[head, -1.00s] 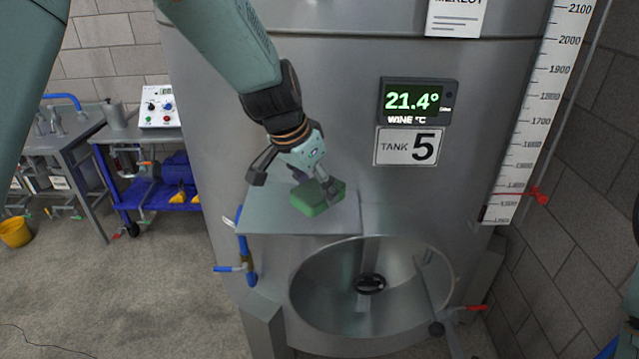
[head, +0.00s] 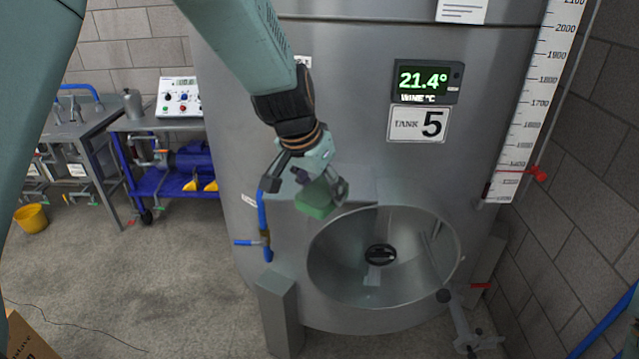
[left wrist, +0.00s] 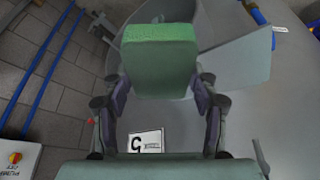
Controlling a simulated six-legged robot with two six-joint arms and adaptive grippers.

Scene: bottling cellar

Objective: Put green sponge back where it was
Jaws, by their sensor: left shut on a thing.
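The green sponge (head: 315,200) is a small block held between the fingers of my left gripper (head: 322,180), in front of tank 5. In the head view it overlaps the front part of a grey metal plate (head: 360,188) above the round tank hatch (head: 330,270). I cannot tell whether it touches the plate. In the left wrist view the sponge (left wrist: 160,60) sits level across both fingertips of the gripper (left wrist: 160,86), hiding part of what lies beyond. My right gripper is not in view.
A blue-handled valve (head: 264,225) stands left of the plate. The tank (head: 235,110) fills the middle. A table (head: 75,135) and a blue cart (head: 170,182) stand at left. A yellow bucket (head: 31,217) and cardboard box (head: 28,338) are far left. The floor between is mostly clear.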

